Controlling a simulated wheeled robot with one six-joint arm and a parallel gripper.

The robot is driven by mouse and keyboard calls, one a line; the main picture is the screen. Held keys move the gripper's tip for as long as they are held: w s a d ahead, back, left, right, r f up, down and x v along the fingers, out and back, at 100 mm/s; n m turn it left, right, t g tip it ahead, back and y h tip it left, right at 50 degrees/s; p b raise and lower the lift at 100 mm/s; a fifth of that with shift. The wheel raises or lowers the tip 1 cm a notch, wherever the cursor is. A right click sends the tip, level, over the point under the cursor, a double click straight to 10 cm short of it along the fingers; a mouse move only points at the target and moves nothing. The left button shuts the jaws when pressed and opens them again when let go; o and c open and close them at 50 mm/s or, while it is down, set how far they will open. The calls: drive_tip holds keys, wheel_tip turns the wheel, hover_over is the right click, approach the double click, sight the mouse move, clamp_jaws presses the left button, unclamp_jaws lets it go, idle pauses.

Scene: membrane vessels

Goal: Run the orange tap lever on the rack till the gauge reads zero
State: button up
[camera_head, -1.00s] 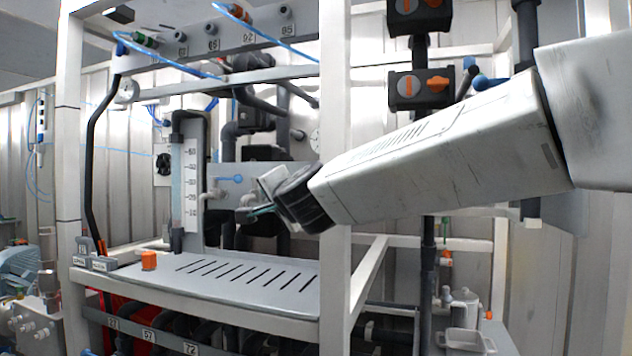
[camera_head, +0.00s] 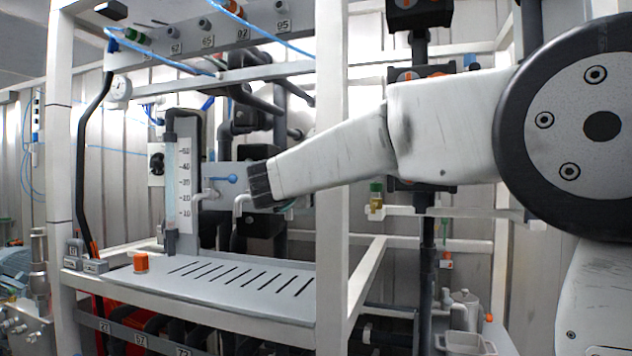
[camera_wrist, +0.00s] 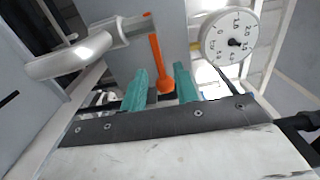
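The orange tap lever (camera_wrist: 158,62) shows in the wrist view, with its rounded end near my gripper (camera_wrist: 161,72). The gripper's two teal fingers are open, one on each side of the lever's end; I cannot tell whether either touches it. The tap's grey spout (camera_wrist: 70,58) curves off to the left. A round white gauge (camera_wrist: 222,30) is right of the lever; its small needle is hard to read, but appears to point right, away from the zero mark.
A tap with a blue lever (camera_head: 226,179) sits left of my gripper, beside a sight tube with a scale (camera_head: 185,180). The slotted shelf (camera_head: 215,270) below holds an orange block (camera_head: 141,262). A white rack post (camera_head: 331,270) stands near my arm.

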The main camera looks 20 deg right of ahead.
drive_tip(key=shift+x, duration=1)
clamp_jaws()
